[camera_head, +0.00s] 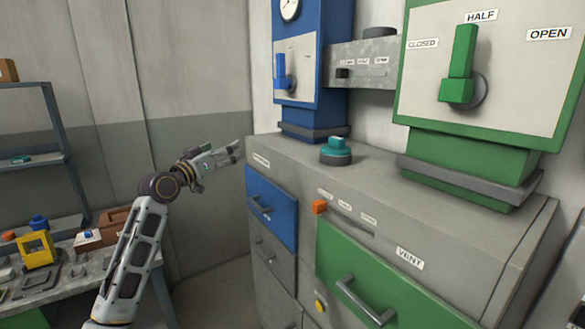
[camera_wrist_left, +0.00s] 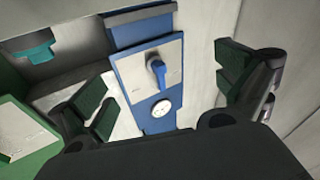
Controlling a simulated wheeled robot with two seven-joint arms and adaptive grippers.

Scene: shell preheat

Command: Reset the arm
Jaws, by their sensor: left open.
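My left gripper (camera_head: 226,152) is raised in front of the grey wall, left of the cabinet, with its fingers pointing right. In the left wrist view its two fingers (camera_wrist_left: 165,90) stand wide apart with nothing between them. Beyond them is the blue panel (camera_wrist_left: 132,62) with its blue lever (camera_wrist_left: 158,72) and round gauge (camera_wrist_left: 161,108), apart from the fingers. My right gripper is in neither view.
The grey cabinet (camera_head: 310,165) has a blue drawer (camera_head: 272,207) and a green drawer (camera_head: 375,275). A teal knob (camera_head: 336,146) sits on top. A green lever (camera_head: 460,70) points up at HALF. A cluttered bench (camera_head: 60,285) and shelf (camera_head: 35,160) stand left.

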